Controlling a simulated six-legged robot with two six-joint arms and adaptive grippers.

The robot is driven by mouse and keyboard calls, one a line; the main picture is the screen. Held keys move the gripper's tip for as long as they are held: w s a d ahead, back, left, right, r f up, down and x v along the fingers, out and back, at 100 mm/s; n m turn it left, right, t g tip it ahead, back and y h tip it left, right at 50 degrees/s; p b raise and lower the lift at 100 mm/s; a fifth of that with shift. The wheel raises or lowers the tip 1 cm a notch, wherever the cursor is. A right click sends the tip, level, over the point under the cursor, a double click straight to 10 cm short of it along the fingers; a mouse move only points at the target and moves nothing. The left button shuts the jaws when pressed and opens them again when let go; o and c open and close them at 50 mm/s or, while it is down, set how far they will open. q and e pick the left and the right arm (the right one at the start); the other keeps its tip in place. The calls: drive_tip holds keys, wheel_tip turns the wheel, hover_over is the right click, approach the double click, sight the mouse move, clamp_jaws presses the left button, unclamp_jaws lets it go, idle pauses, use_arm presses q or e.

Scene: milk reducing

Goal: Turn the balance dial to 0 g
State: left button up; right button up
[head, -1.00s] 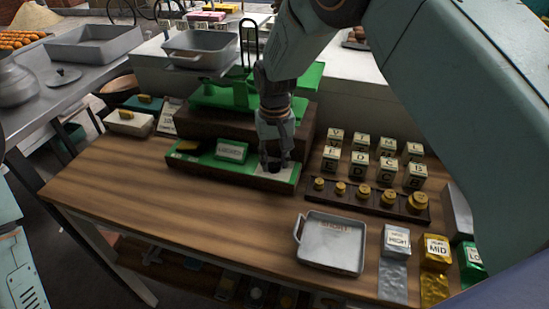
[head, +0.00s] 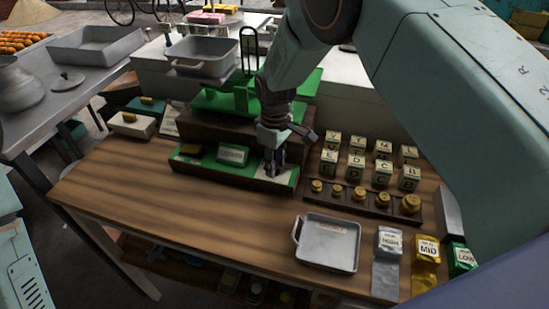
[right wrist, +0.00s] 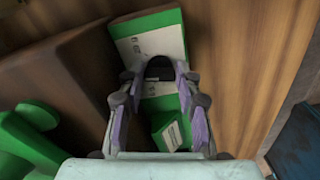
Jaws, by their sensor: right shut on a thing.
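The green balance (head: 212,103) stands on a dark wooden block at the back of the wooden table, with a grey pan (head: 203,55) on top. At its front is a low green panel (head: 215,171) with a white scale plate (head: 288,178) at its right end. My right gripper (head: 271,168) points down at that plate. In the right wrist view, its fingers (right wrist: 160,75) are shut around the black dial (right wrist: 160,67) on the plate. The head view hides most of the dial behind the fingers, and I cannot read its setting. My left gripper is out of view.
A small green labelled block (head: 233,155) sits on the panel beside the gripper. To the right are several lettered cubes (head: 356,163) and a dark rack of brass weights (head: 360,194). A grey tray (head: 328,243) lies in front. The table's left front is clear.

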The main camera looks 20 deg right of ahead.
drive_tip(key=n+p, duration=0.1)
drive_tip(key=n, duration=0.2)
drive_tip(key=shift+w+d+r+n, duration=0.1)
drive_tip(key=shift+n, duration=0.3)
drive_tip(key=n, duration=0.3)
drive_tip(key=shift+w+n+p, duration=0.1)
drive_tip(key=shift+n+p, duration=0.2)
drive_tip(key=n, duration=0.4)
drive_tip(key=shift+w, duration=0.15)
drive_tip(key=shift+w+r+n+p, duration=0.1)
drive_tip(key=shift+n+p, duration=0.3)
drive_tip(key=shift+n, duration=1.3)
drive_tip(key=o, duration=1.2)
drive_tip(key=shift+c, duration=0.2)
